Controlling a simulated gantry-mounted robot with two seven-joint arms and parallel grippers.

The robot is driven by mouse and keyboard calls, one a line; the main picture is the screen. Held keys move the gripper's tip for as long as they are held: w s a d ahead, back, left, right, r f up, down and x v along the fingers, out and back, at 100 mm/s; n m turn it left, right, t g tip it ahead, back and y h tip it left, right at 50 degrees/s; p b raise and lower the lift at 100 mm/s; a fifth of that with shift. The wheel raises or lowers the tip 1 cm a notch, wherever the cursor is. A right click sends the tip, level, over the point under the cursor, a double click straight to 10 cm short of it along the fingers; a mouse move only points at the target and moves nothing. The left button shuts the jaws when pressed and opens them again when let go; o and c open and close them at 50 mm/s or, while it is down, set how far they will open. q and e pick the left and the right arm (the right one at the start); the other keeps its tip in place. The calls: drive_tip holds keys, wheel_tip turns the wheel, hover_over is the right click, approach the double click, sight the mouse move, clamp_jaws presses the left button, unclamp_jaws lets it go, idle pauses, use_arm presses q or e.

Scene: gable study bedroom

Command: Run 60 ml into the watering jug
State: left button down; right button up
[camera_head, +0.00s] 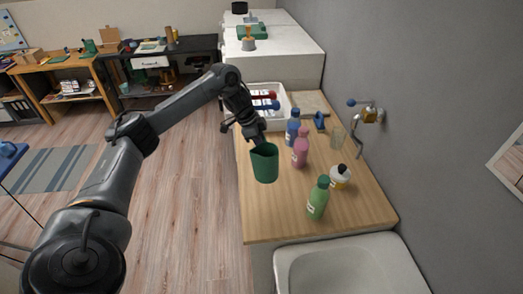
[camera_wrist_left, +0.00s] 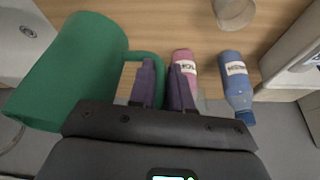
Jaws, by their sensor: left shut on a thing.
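My left gripper (camera_head: 258,140) is shut on the jug's handle, with both fingers (camera_wrist_left: 163,82) at the handle in the left wrist view. The jug looks roughly upright, its open top facing up; its inside is too dark to judge. My right gripper is not in view.
On the wooden counter (camera_head: 270,222) stand a blue bottle (camera_head: 292,131), pink bottle (camera_head: 300,153), green bottle (camera_head: 317,201), white bottle with dark cap (camera_head: 340,177) and clear glass (camera_head: 337,137). A white tray (camera_head: 286,104) is behind, a white basin (camera_head: 350,268) in front.

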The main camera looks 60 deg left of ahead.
use_arm(q)
wheel_tip(320, 180, up, 6)
drive_tip(key=p, duration=0.3)
drive_tip(key=shift+r, duration=0.1)
idle(0.4)
